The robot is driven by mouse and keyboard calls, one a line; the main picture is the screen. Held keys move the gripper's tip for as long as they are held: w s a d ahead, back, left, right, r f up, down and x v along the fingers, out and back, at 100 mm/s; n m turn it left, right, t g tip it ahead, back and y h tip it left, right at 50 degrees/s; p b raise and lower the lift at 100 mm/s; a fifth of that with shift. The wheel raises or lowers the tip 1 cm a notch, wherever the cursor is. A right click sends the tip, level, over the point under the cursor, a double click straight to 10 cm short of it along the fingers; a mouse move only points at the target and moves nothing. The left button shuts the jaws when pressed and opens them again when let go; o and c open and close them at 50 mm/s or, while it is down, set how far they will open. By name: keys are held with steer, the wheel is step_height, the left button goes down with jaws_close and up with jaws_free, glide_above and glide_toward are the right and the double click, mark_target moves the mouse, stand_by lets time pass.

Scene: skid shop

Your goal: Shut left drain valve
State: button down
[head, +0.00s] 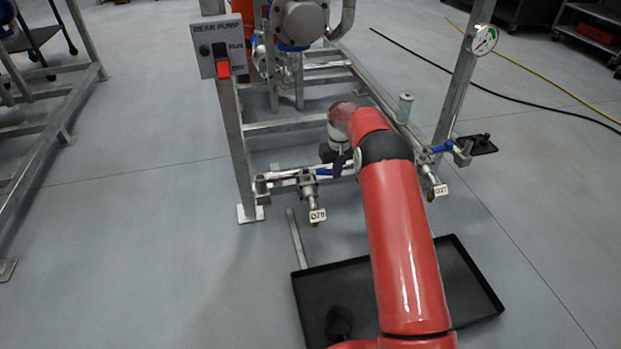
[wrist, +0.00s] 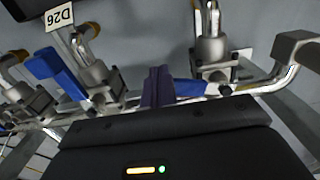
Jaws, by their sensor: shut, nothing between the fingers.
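The left drain valve (head: 309,186) sits at the left end of a metal pipe, with a hanging tag too small to read surely. It shows at the right in the wrist view (wrist: 211,50). Its blue handle (head: 325,171) lies along the pipe, across the valve's outlet; in the wrist view the handle (wrist: 188,88) points left. My gripper (wrist: 158,75) is shut and empty, its dark fingers beside the handle's free end. I cannot tell whether they touch.
A valve tagged D26 (wrist: 57,16), with a slanted blue handle (wrist: 54,74), is beside my fingers; my arm hides it in the head view. A valve tagged D27 (head: 440,190) is to the right. A black tray (head: 470,290) lies below. A switch box (head: 219,46) stands at the left post.

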steer(key=shift+w+d, duration=0.1)
steer(key=shift+w, duration=0.1)
steer(key=shift+w+d+p, duration=0.1)
steer(key=shift+w+p, duration=0.3)
steer(key=shift+w, duration=0.25)
steer(key=shift+s, duration=0.15)
step_height(320, 180, up, 7)
steer(key=s+p, duration=0.1)
steer(key=p, duration=0.3)
stand_by(0.5)
steer(key=shift+d, duration=0.1)
